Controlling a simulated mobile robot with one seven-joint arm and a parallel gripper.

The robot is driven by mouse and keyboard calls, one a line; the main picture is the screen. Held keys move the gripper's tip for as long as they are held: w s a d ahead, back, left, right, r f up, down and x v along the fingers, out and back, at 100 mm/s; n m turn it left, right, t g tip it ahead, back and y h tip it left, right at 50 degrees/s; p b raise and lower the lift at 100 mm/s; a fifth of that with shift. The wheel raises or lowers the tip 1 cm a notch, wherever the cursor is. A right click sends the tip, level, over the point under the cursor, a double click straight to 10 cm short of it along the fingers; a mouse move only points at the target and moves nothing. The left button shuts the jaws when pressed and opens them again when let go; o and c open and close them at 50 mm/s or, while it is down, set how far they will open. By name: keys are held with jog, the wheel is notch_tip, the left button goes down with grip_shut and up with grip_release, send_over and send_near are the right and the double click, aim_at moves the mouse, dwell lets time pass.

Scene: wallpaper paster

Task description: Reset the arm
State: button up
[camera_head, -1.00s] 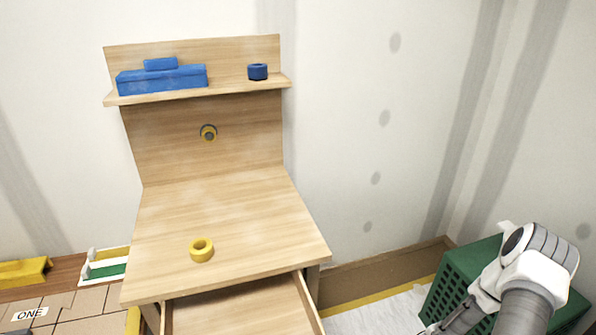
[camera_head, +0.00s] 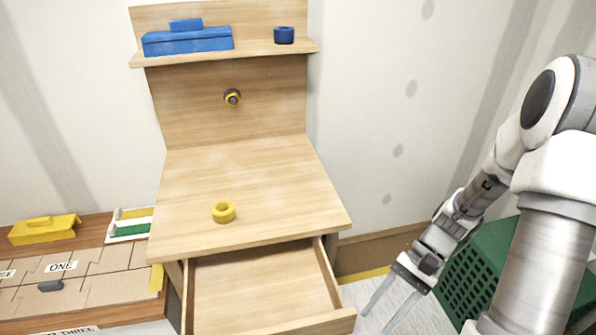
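My gripper (camera_head: 388,308) is at the lower right, to the right of the wooden desk's open drawer (camera_head: 262,285) and in front of the green crate. It points down and to the left. Its two thin fingers are spread apart with nothing between them. My arm comes in from the right edge and bends at a raised white elbow.
The wooden desk (camera_head: 240,170) holds a yellow ring (camera_head: 223,212). A green crate (camera_head: 477,268) stands behind my arm. A yellow box (camera_head: 44,230) sits at left. The drawer juts out, empty where visible.

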jog(key=s+a+r+n+t+h+p, duration=0.1)
jog(key=r+n+t+h+p, duration=0.2)
jog(key=r, duration=1.6)
jog(key=s+r+n+t+h+p, duration=0.2)
jog(key=r+t+p, duration=0.6)
jog(key=r, duration=1.2)
jog(key=n+h+p, duration=0.2)
jog(key=n+p, duration=0.1)
jog(key=p, duration=0.1)
jog(key=shift+s+a+h, duration=0.2)
jog(key=shift+a+h, duration=0.1)
jog(key=shift+a, duration=0.05)
